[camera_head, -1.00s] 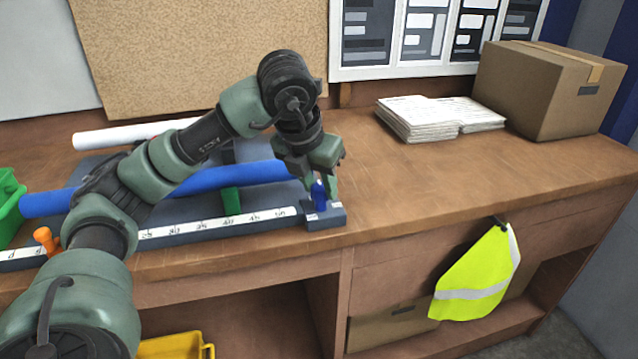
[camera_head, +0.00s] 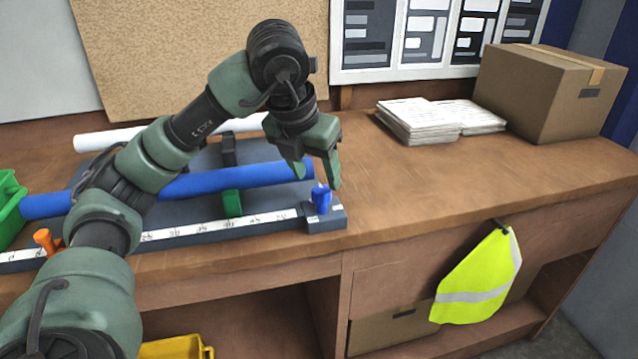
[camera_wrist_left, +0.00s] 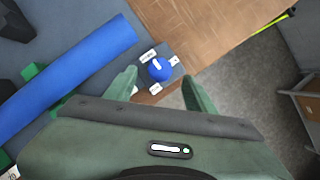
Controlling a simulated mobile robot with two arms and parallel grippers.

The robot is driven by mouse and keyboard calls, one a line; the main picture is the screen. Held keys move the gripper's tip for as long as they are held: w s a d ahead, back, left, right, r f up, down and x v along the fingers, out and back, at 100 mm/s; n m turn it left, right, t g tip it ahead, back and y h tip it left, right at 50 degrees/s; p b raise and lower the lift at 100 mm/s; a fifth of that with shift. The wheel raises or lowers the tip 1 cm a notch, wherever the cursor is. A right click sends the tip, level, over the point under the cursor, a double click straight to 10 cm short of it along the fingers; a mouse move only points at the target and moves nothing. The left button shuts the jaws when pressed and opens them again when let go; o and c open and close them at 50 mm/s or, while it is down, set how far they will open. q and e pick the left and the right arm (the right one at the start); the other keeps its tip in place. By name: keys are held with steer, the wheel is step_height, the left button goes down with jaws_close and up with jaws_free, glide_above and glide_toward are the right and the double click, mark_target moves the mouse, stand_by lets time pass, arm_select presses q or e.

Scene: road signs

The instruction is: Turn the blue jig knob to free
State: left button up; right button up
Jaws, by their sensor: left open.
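The blue jig knob (camera_head: 321,198) stands on the dark grey block at the right end of the jig (camera_head: 327,220). In the left wrist view the knob (camera_wrist_left: 160,69) shows from above, with a white pointer mark on top and small white labels around it, too small to read surely. My left gripper (camera_head: 317,182) is open and empty, above and slightly behind the knob. In the left wrist view its fingers (camera_wrist_left: 160,88) are spread to either side, apart from the knob. My right gripper is not in view.
A blue tube (camera_head: 190,186) lies along the jig, beside a green block (camera_head: 231,203). An orange knob (camera_head: 44,240) stands at the jig's left end. Papers (camera_head: 440,118) and a cardboard box (camera_head: 545,90) sit at the back right. The worktop right of the jig is clear.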

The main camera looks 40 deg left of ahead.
arm_select(q)
steer(key=shift+v, duration=1.75)
steer(key=shift+f, duration=0.1)
